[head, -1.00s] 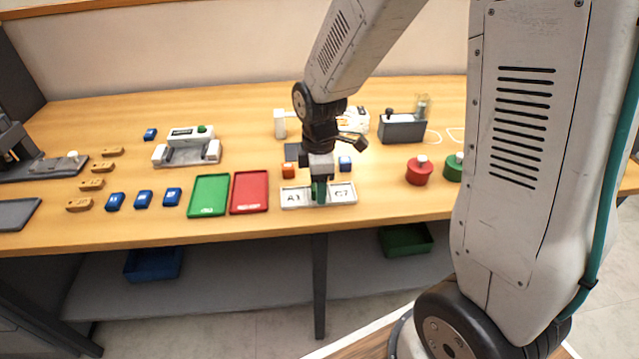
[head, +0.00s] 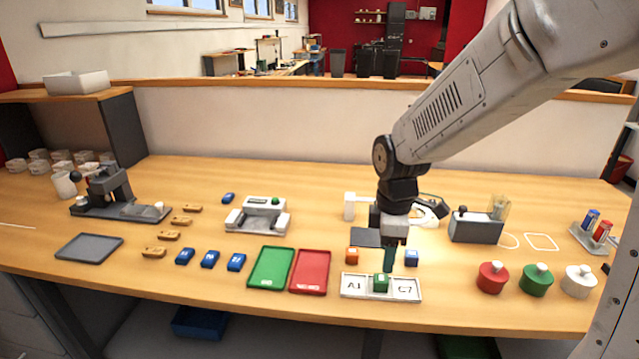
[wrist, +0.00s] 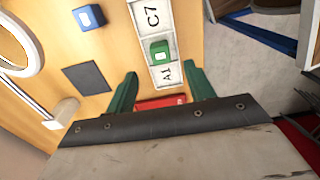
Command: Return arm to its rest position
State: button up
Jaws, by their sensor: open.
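My gripper (head: 389,258) hangs fingers-down above the white A1/C7 tray (head: 349,293) near the table's front edge. In the wrist view its two green fingers (wrist: 158,90) stand apart with nothing between them. A green block (head: 381,283) sits in the middle of the tray, between the A1 and C7 labels. It also shows in the wrist view (wrist: 160,51), ahead of the fingers and apart from them.
An orange block (head: 352,256) and a blue block (head: 411,258) stand behind the tray. Green (head: 271,268) and red (head: 310,272) trays lie left. A white device (head: 427,212) stands close behind my gripper. Red, green and white round containers (head: 493,278) stand right.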

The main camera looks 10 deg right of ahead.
jog(key=shift+s+m, duration=0.45)
jog(key=shift+m, duration=0.35)
jog(key=s+d+r+m, duration=0.1)
jog(key=s+r+m, duration=0.3)
jog(key=s, duration=0.3)
jog(key=s+d+r+m+t, duration=0.1)
jog(key=s+r+m, duration=0.3)
jog(key=s, duration=0.3)
jog(key=s+r+m, duration=0.4)
jog(key=s, duration=0.3)
jog(key=shift+d+m, duration=0.3)
jog(key=shift+d, duration=0.1)
